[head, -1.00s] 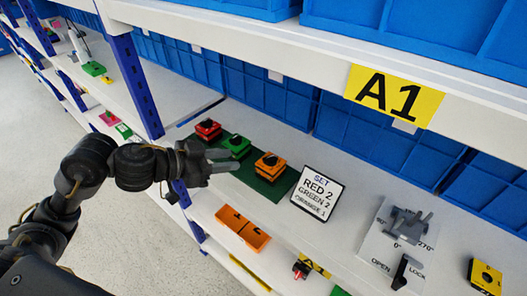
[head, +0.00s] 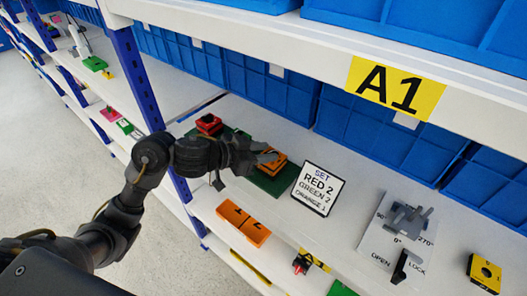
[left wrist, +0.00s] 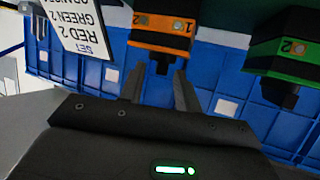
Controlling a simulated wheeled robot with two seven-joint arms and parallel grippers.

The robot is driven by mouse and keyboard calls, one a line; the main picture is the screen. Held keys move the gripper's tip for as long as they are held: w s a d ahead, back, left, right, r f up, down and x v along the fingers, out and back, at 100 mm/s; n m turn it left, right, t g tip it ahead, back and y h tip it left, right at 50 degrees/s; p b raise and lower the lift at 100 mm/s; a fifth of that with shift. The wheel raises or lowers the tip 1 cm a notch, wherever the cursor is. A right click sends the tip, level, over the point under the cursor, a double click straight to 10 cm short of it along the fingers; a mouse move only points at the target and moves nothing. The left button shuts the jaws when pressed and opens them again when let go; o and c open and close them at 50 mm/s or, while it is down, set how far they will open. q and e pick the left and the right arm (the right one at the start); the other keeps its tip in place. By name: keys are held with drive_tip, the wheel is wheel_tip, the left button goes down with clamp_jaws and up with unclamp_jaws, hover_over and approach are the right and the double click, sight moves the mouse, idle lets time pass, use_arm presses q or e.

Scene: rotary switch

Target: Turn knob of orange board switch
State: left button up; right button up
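The orange switch (head: 273,168) stands on a green board (head: 268,184) on the shelf, partly covered by my left gripper (head: 268,157) in the head view. In the left wrist view, which is upside down, the orange switch (left wrist: 160,32) shows marks 2 and 1 and a black knob (left wrist: 163,65). My left gripper (left wrist: 160,78) is open, its two fingers apart on either side of the knob's tip in that view; contact cannot be told. The green switch (left wrist: 292,55) is beside it. The red switch (head: 209,124) is at the board's far end. My right gripper is not in view.
A sign (head: 318,188) reading "SET RED 2 GREEN 2 ORANGE 1" stands close to the right of the board. Blue bins (head: 290,95) line the back. A grey lever device (head: 408,218) and a yellow box (head: 484,273) are further right.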

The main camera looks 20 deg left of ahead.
use_arm(q)
drive_tip(key=shift+c, duration=0.4)
clamp_jaws()
drive_tip(key=shift+s+d+r+n+t+y+p, duration=0.15)
drive_tip(key=shift+s+r+n+t+y+p, duration=0.1)
drive_tip(key=shift+n+t+y+p, duration=0.5)
drive_tip(key=shift+d+f+n+y+p, duration=0.1)
drive_tip(key=shift+n+y+p, duration=0.15)
drive_tip(key=shift+n+p, duration=0.1)
drive_tip(key=shift+d+f+n+t+y+b, duration=0.15)
drive_tip(key=shift+n+t+y+b, duration=0.35)
drive_tip(key=shift+n+y, duration=0.25)
drive_tip(key=shift+s+n+y, duration=0.1)
drive_tip(key=shift+n+y, duration=0.25)
drive_tip(key=shift+y, duration=0.1)
drive_tip(key=shift+o, duration=0.4)
unclamp_jaws()
